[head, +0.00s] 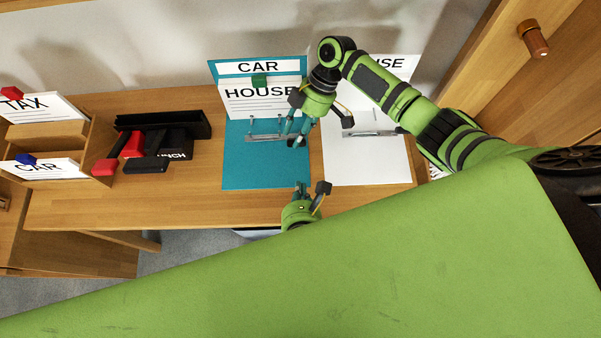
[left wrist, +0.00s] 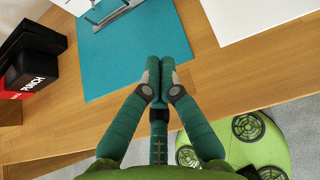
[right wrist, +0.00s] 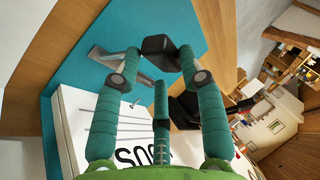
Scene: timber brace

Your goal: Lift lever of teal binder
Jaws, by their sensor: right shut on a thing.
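The teal binder (head: 240,172) lies open on the desk, with its metal ring mechanism (head: 262,137) across the middle. My right gripper (head: 298,136) is over the right end of that mechanism. In the right wrist view its fingers (right wrist: 160,55) close on a black knob (right wrist: 160,43), seemingly the lever's end; the lever is mostly hidden in the head view. My left gripper (head: 302,188) is at the binder's lower right corner. In the left wrist view its fingers (left wrist: 157,70) are together with nothing between them.
A white binder (head: 365,165) lies open just right of the teal one. HOUSE sheets (head: 255,103) stand at the teal binder's back, held by a green clip (head: 260,80). A black and red punch (head: 160,143) and a wooden file box (head: 98,150) are to the left.

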